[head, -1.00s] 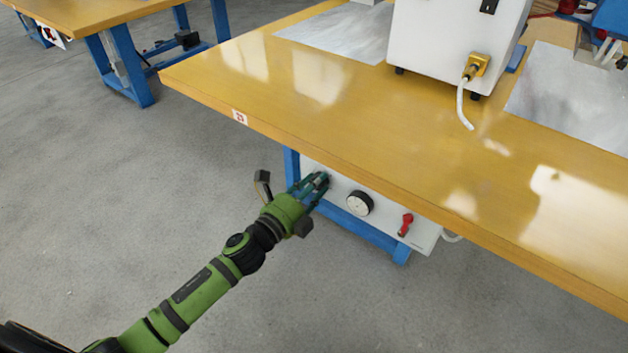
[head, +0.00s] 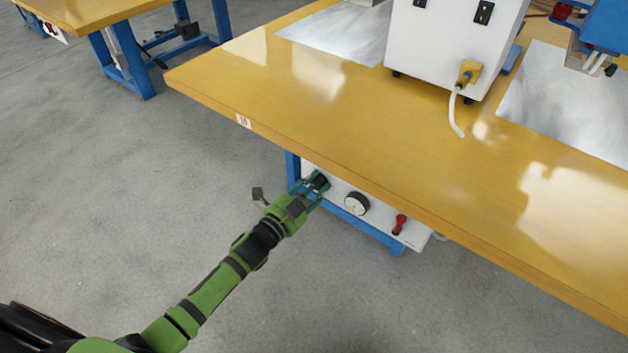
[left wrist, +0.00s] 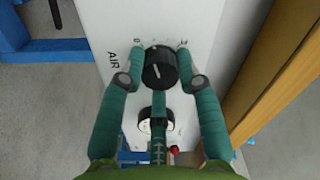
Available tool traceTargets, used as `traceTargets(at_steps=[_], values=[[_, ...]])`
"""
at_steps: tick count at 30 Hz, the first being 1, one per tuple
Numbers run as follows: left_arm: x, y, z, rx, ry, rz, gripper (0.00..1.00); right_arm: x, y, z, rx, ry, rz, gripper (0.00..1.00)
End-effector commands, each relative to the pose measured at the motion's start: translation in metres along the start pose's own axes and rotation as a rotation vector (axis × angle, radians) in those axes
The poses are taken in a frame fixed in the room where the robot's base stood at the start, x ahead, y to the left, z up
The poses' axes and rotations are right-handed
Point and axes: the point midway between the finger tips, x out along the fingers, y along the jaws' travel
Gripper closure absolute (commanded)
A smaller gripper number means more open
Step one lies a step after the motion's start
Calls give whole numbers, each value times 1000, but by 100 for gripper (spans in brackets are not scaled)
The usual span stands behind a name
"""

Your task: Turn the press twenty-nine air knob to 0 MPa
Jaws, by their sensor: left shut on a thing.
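The black air knob (left wrist: 160,68) sits on a white panel (left wrist: 105,20) under the table, with "AIR" printed beside it. A "0" mark is at the upper left of the knob, and another small mark is at its upper right. A short white line shows on the knob's face; its exact reading is unclear. My left gripper (left wrist: 160,60) is shut on the knob, its teal fingers on both sides. In the head view my left gripper (head: 316,187) reaches the knob (head: 321,182) at the panel's left end. My right gripper is not in view.
A round white gauge (head: 357,203) and a red valve handle (head: 400,224) are on the panel to the right of the knob. The yellow tabletop (head: 330,120) overhangs just above, with a numbered tag (head: 243,121) on its edge. The grey floor (head: 150,190) at left is clear.

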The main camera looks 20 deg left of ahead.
Motion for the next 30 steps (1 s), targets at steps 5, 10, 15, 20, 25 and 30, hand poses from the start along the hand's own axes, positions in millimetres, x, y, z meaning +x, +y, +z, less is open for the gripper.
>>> traceTargets(at_steps=[5,10,15,20,25,30], values=[[0,-2,-2,-162,0,0,99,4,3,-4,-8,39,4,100],[0,-2,-1,-293,0,0,99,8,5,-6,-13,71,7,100],[1,-2,-1,-392,1,-1,99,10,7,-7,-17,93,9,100],[1,-1,-1,-454,1,-1,99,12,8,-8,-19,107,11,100],[1,-1,-1,-488,2,-1,99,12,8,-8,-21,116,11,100],[1,-1,-1,-499,3,-1,99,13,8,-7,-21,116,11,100]])
